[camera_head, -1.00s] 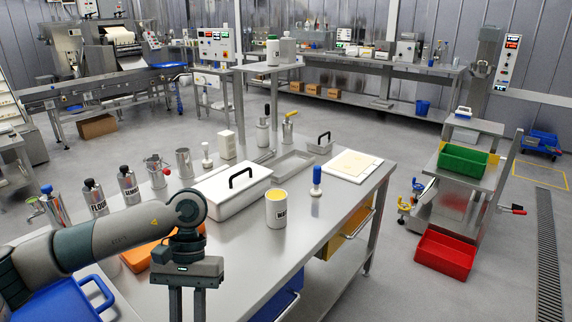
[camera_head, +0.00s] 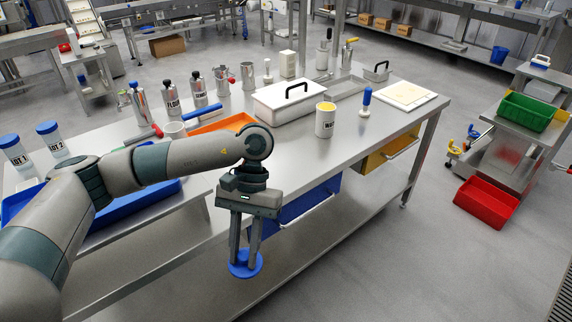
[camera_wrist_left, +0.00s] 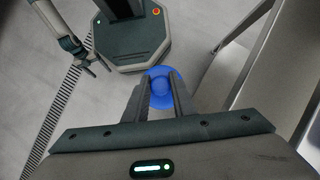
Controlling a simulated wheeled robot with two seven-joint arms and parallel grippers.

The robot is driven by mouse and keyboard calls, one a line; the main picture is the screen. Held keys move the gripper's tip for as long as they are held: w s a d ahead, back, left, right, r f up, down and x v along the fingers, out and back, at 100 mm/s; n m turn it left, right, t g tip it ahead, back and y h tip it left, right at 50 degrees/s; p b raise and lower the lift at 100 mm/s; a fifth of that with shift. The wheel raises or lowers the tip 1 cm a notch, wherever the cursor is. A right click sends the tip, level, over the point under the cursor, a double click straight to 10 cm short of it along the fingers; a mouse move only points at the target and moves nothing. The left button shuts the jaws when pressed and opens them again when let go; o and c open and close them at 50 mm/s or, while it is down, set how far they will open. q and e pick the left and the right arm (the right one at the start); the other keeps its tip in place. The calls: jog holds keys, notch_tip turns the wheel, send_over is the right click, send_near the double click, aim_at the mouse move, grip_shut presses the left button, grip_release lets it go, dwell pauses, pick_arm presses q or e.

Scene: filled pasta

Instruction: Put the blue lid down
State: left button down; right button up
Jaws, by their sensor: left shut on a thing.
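The blue lid (camera_head: 245,265) is a round disc held at the fingertips of my left gripper (camera_head: 244,252). It hangs in the air past the steel table's (camera_head: 350,150) front edge, below the height of the top. In the left wrist view the lid (camera_wrist_left: 164,84) sits between the two finger ends of the left gripper (camera_wrist_left: 160,98), with grey floor behind it. The fingers are shut on it. Another arm's gripper shows small at the upper left of the left wrist view; its jaw state is unclear.
An open white jar (camera_head: 326,122) with yellow contents stands near the front edge. Behind it are a white box (camera_head: 290,108) with a black handle and a blue-topped stamp (camera_head: 366,100). An orange tray (camera_head: 222,124) lies behind my arm. Bare tabletop lies right of the jar.

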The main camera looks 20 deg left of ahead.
pick_arm(q)
jog(key=w+f+x, duration=0.1)
jog(key=x, duration=0.9)
jog(key=shift+w+f, duration=0.2)
jog(key=shift+w, duration=0.1)
